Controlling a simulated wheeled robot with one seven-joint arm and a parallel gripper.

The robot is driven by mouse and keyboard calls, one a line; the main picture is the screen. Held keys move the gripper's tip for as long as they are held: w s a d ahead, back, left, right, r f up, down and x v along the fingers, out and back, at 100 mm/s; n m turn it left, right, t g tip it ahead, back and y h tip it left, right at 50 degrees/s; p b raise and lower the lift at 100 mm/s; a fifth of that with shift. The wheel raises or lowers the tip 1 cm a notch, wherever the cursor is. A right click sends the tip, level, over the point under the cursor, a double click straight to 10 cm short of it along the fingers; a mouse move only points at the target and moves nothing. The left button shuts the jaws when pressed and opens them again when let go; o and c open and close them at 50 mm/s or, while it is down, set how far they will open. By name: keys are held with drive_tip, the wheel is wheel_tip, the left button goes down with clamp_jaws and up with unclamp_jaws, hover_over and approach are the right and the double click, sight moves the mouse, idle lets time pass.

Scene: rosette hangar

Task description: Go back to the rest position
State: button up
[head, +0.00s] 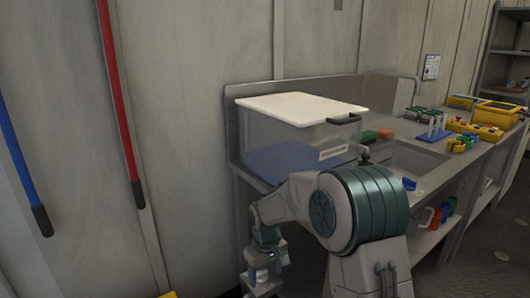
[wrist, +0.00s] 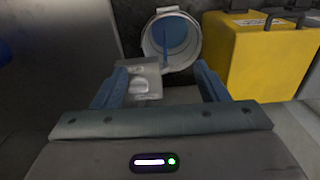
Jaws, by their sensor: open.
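My gripper (wrist: 160,85) is open in the wrist view, with its two blue-grey fingers apart. A small light-grey piece with a pale knob (wrist: 140,85) shows by the left finger; I cannot tell whether it is touching. Beyond the fingertips is a round whitish container with blue inside (wrist: 172,42). In the head view my arm is bent in front of the counter, and the gripper end (head: 262,280) hangs low at the left, partly cut off by the bottom edge.
A clear bin with a white lid (head: 300,107) stands on the metal counter beside a sink (head: 412,160). Several tools and yellow trays (head: 475,130) lie farther right. Red (head: 118,100) and blue (head: 20,160) poles lean on the wall. A yellow box (wrist: 262,55) is right of the container.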

drive_tip(key=s+d+r+m+p, duration=0.1)
drive_tip(key=s+d+r+p, duration=0.15)
drive_tip(key=r, duration=0.35)
drive_tip(key=s+d+r+m+t+p, duration=0.1)
drive_tip(key=s+d+r+p, duration=0.15)
drive_tip(key=r, duration=0.25)
drive_tip(key=s+d+r+m+p, duration=0.1)
drive_tip(key=s+d+r+p, duration=0.1)
drive_tip(key=s+d+r, duration=0.3)
drive_tip(key=s+d+r+m+p, duration=0.2)
drive_tip(key=s+r+p, duration=0.1)
drive_tip(key=s+r, duration=0.3)
drive_tip(key=s+d+r+m+t+p, duration=0.1)
drive_tip(key=s+d+r+p, duration=0.1)
drive_tip(key=s+r+p, duration=0.2)
drive_tip(key=shift+s+d+r+m+t, duration=0.35)
drive_tip(key=shift+s+r, duration=0.8)
drive_tip(key=shift+s, duration=1.2)
drive_tip(key=shift+a, duration=0.1)
